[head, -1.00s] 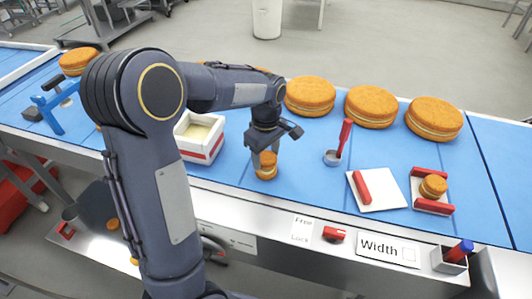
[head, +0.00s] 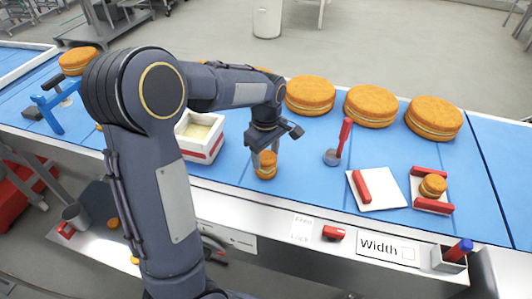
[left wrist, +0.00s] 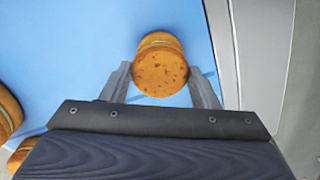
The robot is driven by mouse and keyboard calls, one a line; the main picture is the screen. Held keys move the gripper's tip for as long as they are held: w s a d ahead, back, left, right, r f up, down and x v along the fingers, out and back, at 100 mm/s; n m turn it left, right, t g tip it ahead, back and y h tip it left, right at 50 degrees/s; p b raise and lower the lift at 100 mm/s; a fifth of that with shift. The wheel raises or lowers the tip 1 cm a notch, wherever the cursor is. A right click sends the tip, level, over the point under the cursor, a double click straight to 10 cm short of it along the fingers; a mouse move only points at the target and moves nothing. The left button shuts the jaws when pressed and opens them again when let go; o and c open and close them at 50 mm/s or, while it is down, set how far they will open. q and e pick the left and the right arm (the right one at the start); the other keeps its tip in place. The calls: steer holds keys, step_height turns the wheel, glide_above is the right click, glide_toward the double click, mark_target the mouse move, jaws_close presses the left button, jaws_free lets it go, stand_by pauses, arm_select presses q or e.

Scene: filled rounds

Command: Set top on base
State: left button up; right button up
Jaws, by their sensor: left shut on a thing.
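My left gripper (head: 265,157) is shut on a small orange-brown round, the top (head: 267,157), with one finger on each side. The base (head: 266,172), another small round, is directly below it on the blue belt. In the left wrist view the top (left wrist: 160,74) sits between the fingertips, and the edge of the base (left wrist: 160,38) shows just beyond it. The two look stacked or nearly so; I cannot tell if they touch fully. My right gripper is not in view.
A white box (head: 199,136) with pale filling stands left of the gripper. A red-handled tool (head: 345,135), a white board (head: 388,189) and a red-railed holder with a small round (head: 433,185) lie to the right. Large rounds (head: 371,107) line the back.

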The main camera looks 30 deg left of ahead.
arm_select(q)
steer(key=shift+f+b, duration=0.5)
steer(key=shift+f, duration=0.25)
stand_by(0.4)
steer(key=o, duration=1.2)
steer(key=shift+r, duration=0.1)
steer(key=shift+r+p, duration=3.1)
steer(key=shift+r, duration=0.4)
